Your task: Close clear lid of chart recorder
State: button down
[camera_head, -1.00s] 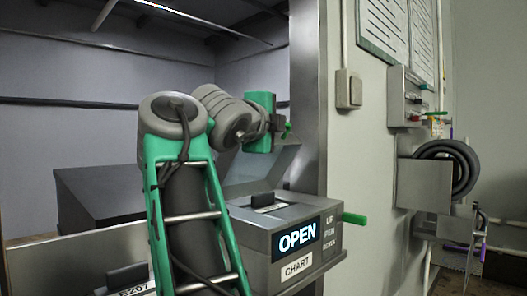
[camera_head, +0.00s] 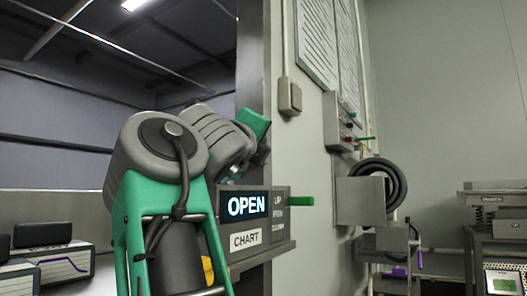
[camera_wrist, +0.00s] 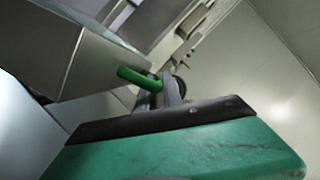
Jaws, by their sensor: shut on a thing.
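The chart recorder (camera_head: 280,213) is a grey box with a lit OPEN display (camera_head: 248,206) and a CHART label on its front. A green lever (camera_head: 301,201) sticks out of its right side and also shows in the wrist view (camera_wrist: 138,78). My gripper (camera_head: 263,156) is shut, over the top of the recorder, behind my arm. The clear lid is mostly hidden by my arm in the head view, so its angle cannot be read.
A grey post (camera_head: 256,60) and wall stand behind the recorder. To the right are a wall switch (camera_head: 290,97), a grey box (camera_head: 361,201) with a coiled black hose (camera_head: 388,184), and equipment on a stand (camera_head: 495,230). Other recorder units (camera_head: 50,265) lie at lower left.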

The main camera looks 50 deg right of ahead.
jog(key=shift+f, duration=0.55)
jog(key=c, duration=1.5)
grip_release()
jog(key=shift+s, duration=0.1)
jog(key=v, duration=0.7)
jog(key=shift+s+a, duration=0.2)
jog(key=shift+a, duration=0.15)
jog(key=shift+f, duration=0.1)
